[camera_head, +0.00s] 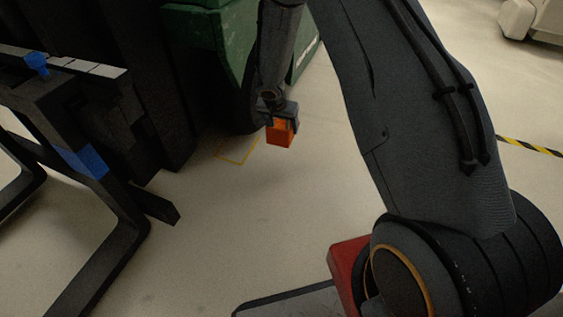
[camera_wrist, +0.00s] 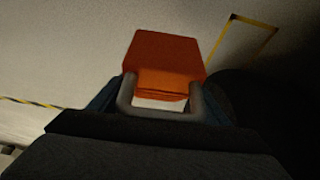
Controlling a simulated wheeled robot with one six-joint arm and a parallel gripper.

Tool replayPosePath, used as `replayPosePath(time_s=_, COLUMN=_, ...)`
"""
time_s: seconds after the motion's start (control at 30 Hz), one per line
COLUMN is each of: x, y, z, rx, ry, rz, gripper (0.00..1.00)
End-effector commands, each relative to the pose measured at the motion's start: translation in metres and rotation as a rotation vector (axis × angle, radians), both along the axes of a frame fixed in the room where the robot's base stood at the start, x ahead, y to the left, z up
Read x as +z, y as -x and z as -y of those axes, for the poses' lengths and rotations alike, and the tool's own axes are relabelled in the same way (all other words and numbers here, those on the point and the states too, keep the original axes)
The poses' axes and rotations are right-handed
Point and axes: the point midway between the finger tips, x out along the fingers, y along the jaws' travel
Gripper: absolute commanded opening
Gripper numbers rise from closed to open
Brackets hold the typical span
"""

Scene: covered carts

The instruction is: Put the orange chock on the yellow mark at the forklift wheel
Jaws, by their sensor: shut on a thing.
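The orange chock (camera_head: 280,133) is held in my gripper (camera_head: 279,119), which is shut on it, above the floor near the forklift wheel. In the wrist view the chock (camera_wrist: 164,57) sticks out beyond the fingers of my gripper (camera_wrist: 160,100). The yellow mark (camera_head: 236,158) is an outline on the floor, just left of and below the chock in the head view. In the wrist view the mark (camera_wrist: 241,40) lies to the right of the chock, apart from it. The dark forklift wheel (camera_head: 240,112) stands behind the mark, under the green body (camera_head: 205,45).
Black forks and a frame with blue parts (camera_head: 85,160) stand at the left. A red block (camera_head: 347,262) is at the bottom centre. Black-and-yellow tape (camera_head: 530,147) runs along the floor at the right. The floor in front of the mark is clear.

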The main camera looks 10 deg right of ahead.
Motion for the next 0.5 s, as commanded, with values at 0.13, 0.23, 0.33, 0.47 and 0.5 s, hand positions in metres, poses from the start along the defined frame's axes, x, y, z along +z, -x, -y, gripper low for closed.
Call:
replayPosePath(time_s=0.13, x=-0.041, y=-0.017, z=0.000, rx=-0.028, ry=0.001, rz=0.004, gripper=0.15)
replayPosePath(time_s=0.23, x=-0.057, y=-0.023, z=0.001, rx=-0.040, ry=0.001, rz=0.006, gripper=0.15)
replayPosePath(time_s=0.33, x=-0.067, y=-0.026, z=0.001, rx=-0.047, ry=0.001, rz=0.008, gripper=0.15)
replayPosePath(time_s=0.47, x=-0.087, y=-0.027, z=0.001, rx=-0.050, ry=0.002, rz=0.006, gripper=0.15)
replayPosePath(time_s=0.5, x=-0.094, y=-0.027, z=0.001, rx=-0.050, ry=0.002, rz=0.006, gripper=0.15)
